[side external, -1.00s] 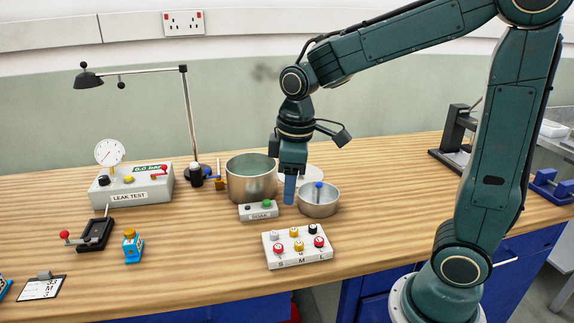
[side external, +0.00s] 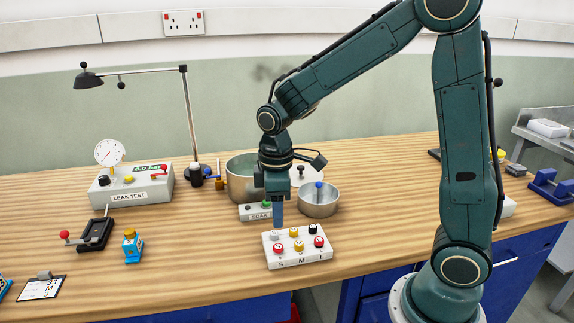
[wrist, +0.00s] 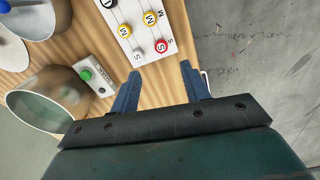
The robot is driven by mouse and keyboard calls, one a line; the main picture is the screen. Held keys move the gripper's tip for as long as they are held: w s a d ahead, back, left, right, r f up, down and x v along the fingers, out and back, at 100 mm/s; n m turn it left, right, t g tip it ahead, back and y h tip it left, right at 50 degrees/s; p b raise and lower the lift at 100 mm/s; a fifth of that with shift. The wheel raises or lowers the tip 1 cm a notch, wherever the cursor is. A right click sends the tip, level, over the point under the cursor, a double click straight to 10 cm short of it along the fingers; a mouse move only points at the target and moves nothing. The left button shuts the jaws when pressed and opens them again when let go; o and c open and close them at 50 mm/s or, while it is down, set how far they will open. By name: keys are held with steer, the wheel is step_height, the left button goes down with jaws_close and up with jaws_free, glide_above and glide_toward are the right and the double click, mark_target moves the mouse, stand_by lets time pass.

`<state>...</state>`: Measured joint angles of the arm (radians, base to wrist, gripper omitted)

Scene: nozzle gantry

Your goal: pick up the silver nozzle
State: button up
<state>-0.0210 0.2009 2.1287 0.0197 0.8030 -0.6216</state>
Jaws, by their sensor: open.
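The silver nozzle (side external: 275,236) stands in the back left spot of the white nozzle rack (side external: 299,261), in the column marked S. In the wrist view the silver nozzle (wrist: 139,54) shows at the near corner of the rack, just beyond the tip of the left finger. My gripper (side external: 278,222) points down above the back left of the rack, close over the silver nozzle. Its two blue fingers (wrist: 158,75) are spread apart with nothing between them.
Other nozzles stand in the rack: yellow (side external: 294,232), red (side external: 277,251) and black. Behind are the soak box (side external: 256,213), a large metal pot (side external: 240,181) and a small metal bowl (side external: 317,205). The leak tester (side external: 130,190) is at left.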

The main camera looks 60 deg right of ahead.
glide_above(278, 247)
steer(key=shift+d+f, duration=0.1)
steer(key=shift+f, duration=2.3)
steer(key=shift+f, duration=2.6)
jaws_close()
